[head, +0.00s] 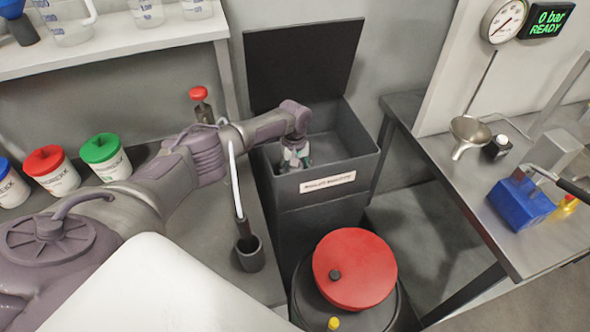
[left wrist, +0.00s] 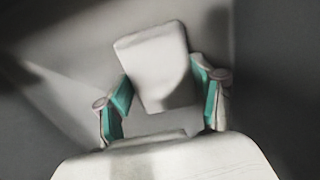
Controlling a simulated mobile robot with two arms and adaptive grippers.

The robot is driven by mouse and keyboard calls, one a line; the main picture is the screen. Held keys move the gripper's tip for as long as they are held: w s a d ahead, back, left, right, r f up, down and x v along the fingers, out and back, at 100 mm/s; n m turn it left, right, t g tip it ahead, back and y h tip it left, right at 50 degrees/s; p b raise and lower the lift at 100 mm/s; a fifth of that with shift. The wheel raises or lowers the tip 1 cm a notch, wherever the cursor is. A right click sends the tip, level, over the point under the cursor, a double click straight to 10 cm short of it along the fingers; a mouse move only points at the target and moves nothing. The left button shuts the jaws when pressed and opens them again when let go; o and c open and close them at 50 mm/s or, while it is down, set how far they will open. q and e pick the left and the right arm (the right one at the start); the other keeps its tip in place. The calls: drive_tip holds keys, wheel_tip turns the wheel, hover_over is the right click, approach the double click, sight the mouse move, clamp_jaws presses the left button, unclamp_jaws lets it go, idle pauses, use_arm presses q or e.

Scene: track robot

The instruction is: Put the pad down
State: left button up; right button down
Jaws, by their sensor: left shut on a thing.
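A pale, roughly square pad (left wrist: 155,62) shows between the teal fingers of my left gripper (left wrist: 165,95) in the left wrist view. The gripper is shut on it. In the head view my left arm reaches over the grey bin with its black lid raised (head: 325,200), and my left gripper (head: 295,158) points down inside the bin's mouth, close to its front wall. In the head view I cannot make out the pad. The gap between the pad and the bin floor is hard to judge. My right gripper is not in view.
A red-lidded drum (head: 355,262) stands in front of the bin. A dark cup with a white-handled brush (head: 250,254) stands to its left. Jars with blue, red (head: 52,170) and green lids line the left counter. A steel bench (head: 470,205) with a funnel and blue block is right.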

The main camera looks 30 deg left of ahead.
use_arm(q)
drive_tip(key=shift+f, duration=0.15)
drive_tip(key=o, duration=1.1)
drive_tip(key=shift+r, duration=0.45)
wheel_tip(320, 180, up, 12)
drive_tip(key=shift+f, duration=0.2)
drive_tip(key=shift+a, duration=0.1)
